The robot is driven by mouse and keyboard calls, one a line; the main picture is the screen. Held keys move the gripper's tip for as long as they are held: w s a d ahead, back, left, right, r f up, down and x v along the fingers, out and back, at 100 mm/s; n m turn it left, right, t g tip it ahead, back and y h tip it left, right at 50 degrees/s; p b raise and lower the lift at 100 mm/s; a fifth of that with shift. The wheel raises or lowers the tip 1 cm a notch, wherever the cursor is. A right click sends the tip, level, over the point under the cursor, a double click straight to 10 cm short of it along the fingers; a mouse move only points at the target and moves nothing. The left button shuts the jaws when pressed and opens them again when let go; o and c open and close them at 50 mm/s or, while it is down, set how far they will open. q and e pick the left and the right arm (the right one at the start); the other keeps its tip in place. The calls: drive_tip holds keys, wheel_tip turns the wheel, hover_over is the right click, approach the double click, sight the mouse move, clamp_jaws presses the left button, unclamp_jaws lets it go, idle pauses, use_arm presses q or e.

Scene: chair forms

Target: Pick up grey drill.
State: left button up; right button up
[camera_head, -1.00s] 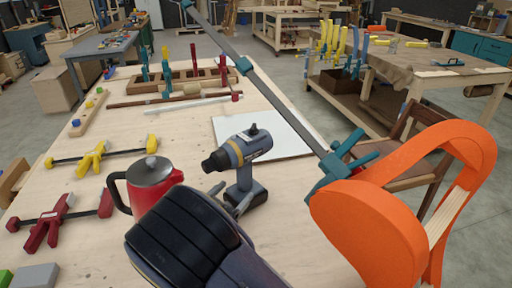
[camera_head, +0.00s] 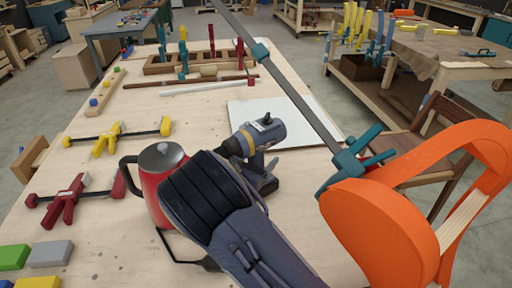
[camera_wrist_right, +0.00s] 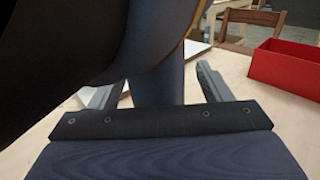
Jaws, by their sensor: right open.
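The grey drill (camera_head: 262,133) stands upright on the wooden table, its yellow-ringed body above a dark battery base. My right gripper (camera_head: 262,172) is low at the drill's handle, partly hidden behind my dark wrist. In the right wrist view, its two fingers (camera_wrist_right: 157,88) are open, one on each side of the drill's handle (camera_wrist_right: 158,92), with visible gaps. The dark drill body (camera_wrist_right: 150,45) fills the upper part of that view. My left gripper does not show clearly in any view.
A red kettle (camera_head: 160,192) stands close left of my right wrist. A white board (camera_head: 270,122) lies behind the drill. An orange chair form (camera_head: 375,225) with a long clamp (camera_head: 300,100) is at the right. Clamps (camera_head: 70,200) lie at the left.

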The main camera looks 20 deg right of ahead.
drive_tip(key=shift+c, duration=0.4)
clamp_jaws()
drive_tip(key=shift+r, duration=0.2)
